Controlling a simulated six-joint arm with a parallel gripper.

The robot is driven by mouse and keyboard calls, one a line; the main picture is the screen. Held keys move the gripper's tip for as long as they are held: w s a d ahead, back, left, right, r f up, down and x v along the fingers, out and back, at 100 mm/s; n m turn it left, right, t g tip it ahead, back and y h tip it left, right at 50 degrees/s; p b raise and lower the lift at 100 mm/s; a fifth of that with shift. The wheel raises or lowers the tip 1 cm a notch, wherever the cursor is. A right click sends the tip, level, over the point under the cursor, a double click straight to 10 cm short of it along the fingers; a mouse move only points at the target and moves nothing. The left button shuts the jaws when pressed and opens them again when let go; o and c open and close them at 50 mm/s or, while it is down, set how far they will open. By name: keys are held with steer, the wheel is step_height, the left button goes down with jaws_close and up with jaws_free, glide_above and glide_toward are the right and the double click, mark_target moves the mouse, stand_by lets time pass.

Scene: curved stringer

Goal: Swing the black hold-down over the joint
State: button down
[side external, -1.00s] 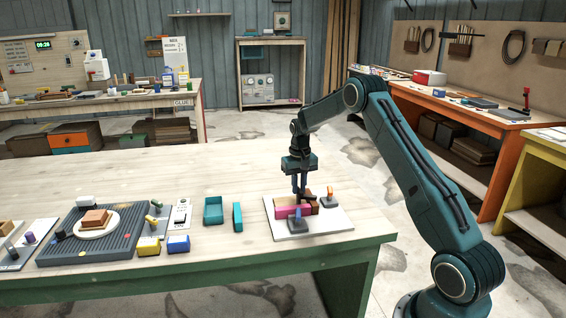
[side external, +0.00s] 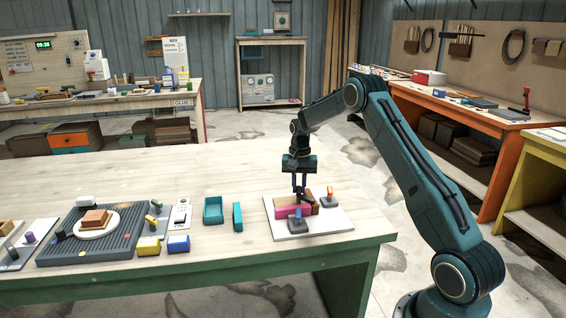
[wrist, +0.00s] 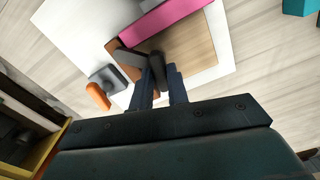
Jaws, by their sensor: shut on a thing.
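My gripper (side external: 300,192) points down over the white board (side external: 283,233) near the table's right end. In the wrist view its two dark fingers (wrist: 161,88) are shut on the black hold-down (wrist: 156,64), a short rounded dark bar. The bar lies over the edge of the tan wooden piece (wrist: 192,45), beside a brown piece with a dark top (wrist: 124,62). The pink strip (wrist: 165,17) runs along the far side of the wood; it also shows in the side view (side external: 286,212). The joint itself is partly hidden by the bar and fingers.
An orange-handled clamp (wrist: 98,96) on a dark base stands close to the fingers; a blue-handled one (side external: 298,214) stands at the board's front. A teal block (side external: 237,216) and teal tray (side external: 213,211) lie left. The table behind is clear.

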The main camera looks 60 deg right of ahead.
mark_target(299, 189)
steer(key=shift+r, duration=0.1)
steer(key=c, duration=1.4)
jaws_free()
steer(key=shift+o, duration=0.2)
steer(key=shift+r, duration=0.1)
step_height(299, 189, up, 14)
steer(key=shift+f, duration=0.2)
